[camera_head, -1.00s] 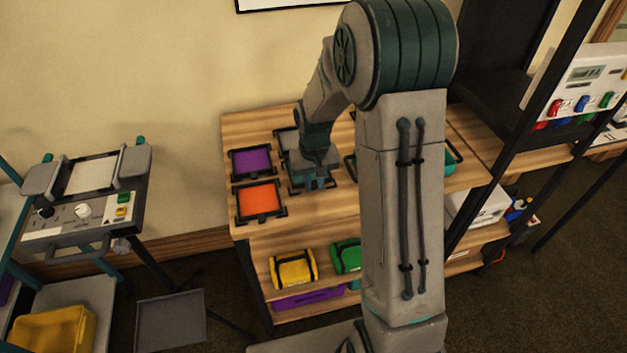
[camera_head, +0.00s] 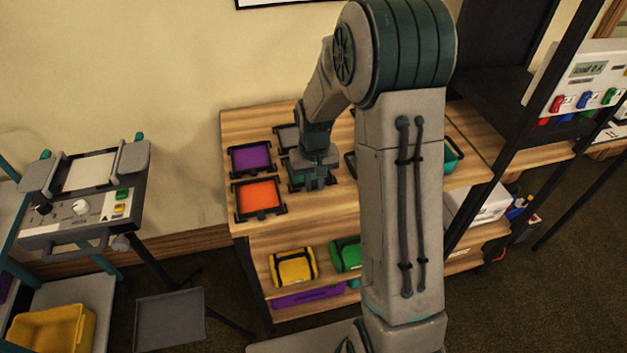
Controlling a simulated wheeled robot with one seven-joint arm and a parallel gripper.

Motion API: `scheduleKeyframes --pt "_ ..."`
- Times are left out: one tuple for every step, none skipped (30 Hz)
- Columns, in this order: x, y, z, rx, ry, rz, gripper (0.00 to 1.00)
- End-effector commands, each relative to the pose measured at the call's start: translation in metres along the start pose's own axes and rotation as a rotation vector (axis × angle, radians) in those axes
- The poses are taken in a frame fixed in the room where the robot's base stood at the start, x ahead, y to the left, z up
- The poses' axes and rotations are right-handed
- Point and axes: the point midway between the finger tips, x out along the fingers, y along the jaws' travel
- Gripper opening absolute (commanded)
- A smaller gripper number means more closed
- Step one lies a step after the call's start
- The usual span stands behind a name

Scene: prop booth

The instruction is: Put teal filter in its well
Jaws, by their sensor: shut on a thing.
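My gripper (camera_head: 314,183) points down over a black-framed well (camera_head: 331,176) on the wooden shelf top, to the right of the purple and orange filters. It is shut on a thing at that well. A dark teal patch (camera_head: 296,177) shows beside the fingers and looks like the teal filter, mostly hidden by my gripper. I cannot tell whether it lies flat in the frame or is held just above it.
A purple filter (camera_head: 251,159) and an orange filter (camera_head: 258,196) sit in frames at left. A grey square (camera_head: 287,137) shows behind my wrist. Yellow (camera_head: 294,268) and green (camera_head: 346,254) cases lie on the shelf below. My arm hides the unit's middle right.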

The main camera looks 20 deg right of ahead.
Motion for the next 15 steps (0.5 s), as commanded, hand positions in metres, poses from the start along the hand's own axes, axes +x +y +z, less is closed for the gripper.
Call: scheduleKeyframes --pt "0.0015 0.0 0.0 0.0 0.0 0.0 0.0" --pt "0.0006 0.0 0.0 0.0 0.0 0.0 0.26" --pt "0.0005 0.0 0.0 0.0 0.0 0.0 0.37" --pt "0.0005 0.0 0.0 0.0 0.0 0.0 0.43" --pt "0.0004 0.0 0.0 0.0 0.0 0.0 0.43" --pt "0.0004 0.0 0.0 0.0 0.0 0.0 0.43" --pt "0.0004 0.0 0.0 0.0 0.0 0.0 0.43" --pt "0.0004 0.0 0.0 0.0 0.0 0.0 0.43" --pt "0.0004 0.0 0.0 0.0 0.0 0.0 0.43" --pt "0.0004 0.0 0.0 0.0 0.0 0.0 0.43" --pt "0.0005 0.0 0.0001 0.0 0.0 0.0 0.43" --pt "0.0 0.0 0.0 0.0 0.0 0.0 0.43" --pt "-0.0009 0.0 -0.0001 0.0 0.001 0.0 0.43" --pt "-0.0024 0.0 -0.0003 0.0 0.002 0.0 0.43" --pt "-0.0055 0.0 -0.0006 0.0 0.003 0.0 0.43"
